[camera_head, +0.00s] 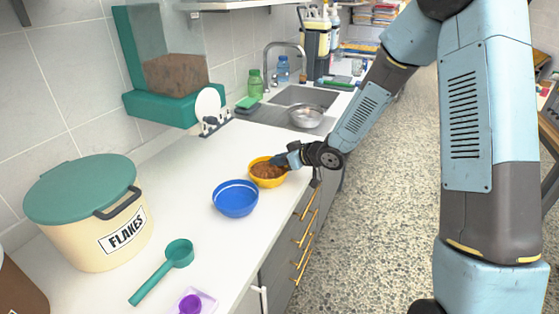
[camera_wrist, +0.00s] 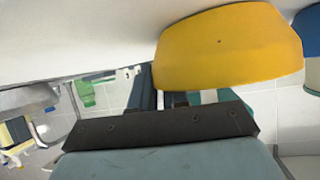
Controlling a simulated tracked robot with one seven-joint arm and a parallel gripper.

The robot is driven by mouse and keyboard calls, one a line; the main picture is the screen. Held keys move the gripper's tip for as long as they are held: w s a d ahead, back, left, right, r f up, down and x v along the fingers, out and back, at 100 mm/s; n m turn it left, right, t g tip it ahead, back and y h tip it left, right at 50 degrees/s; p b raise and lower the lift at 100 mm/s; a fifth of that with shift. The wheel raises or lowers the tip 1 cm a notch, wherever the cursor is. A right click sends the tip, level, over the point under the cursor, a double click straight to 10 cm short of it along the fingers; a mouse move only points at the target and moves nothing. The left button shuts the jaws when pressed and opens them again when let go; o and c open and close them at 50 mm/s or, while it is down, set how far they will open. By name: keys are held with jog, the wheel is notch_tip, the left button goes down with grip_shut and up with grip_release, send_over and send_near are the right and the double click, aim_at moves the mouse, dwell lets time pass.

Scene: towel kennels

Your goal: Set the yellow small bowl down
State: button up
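The yellow small bowl (camera_head: 267,178) holds brown food pieces and sits at the counter's right side, just behind the blue bowl (camera_head: 235,199). In the wrist view the yellow bowl (camera_wrist: 228,48) fills the upper middle, its side toward the camera. My gripper (camera_head: 284,161) is at the bowl's far right rim and appears shut on it. Its dark fingers (camera_wrist: 165,98) meet the bowl's edge in the wrist view. The bowl looks about level. I cannot tell whether its base touches the counter (camera_head: 190,225).
A flakes bin (camera_head: 90,210), a teal scoop (camera_head: 165,270) and a purple item (camera_head: 190,303) lie nearer on the left. A metal bowl (camera_head: 305,116) stands by the sink (camera_head: 300,95). The counter's front edge with drawers (camera_head: 290,240) is close to my gripper.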

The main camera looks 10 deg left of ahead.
jog(key=o, duration=0.5)
jog(key=shift+c, duration=0.2)
jog(key=v, duration=1.2)
jog(key=shift+w+d, duration=0.15)
jog(key=s+d+r+m+t+h, duration=0.1)
jog(key=d+r+m+t+h, duration=0.15)
jog(key=d+r+h, duration=0.4)
jog(key=s+d+r+m+t+h, duration=0.15)
jog(key=d+r+m+h, duration=0.25)
jog(key=d+r, duration=0.5)
jog(key=s+d+r+m+g, duration=0.1)
jog(key=s+d+m+g, duration=0.1)
jog(key=s, duration=0.9)
jog(key=s+d+r+m+g, duration=0.2)
jog(key=s+d+m, duration=0.1)
jog(key=s, duration=0.9)
jog(key=shift+d+r, duration=0.35)
jog(key=shift+d, duration=0.2)
jog(key=shift+s, duration=0.1)
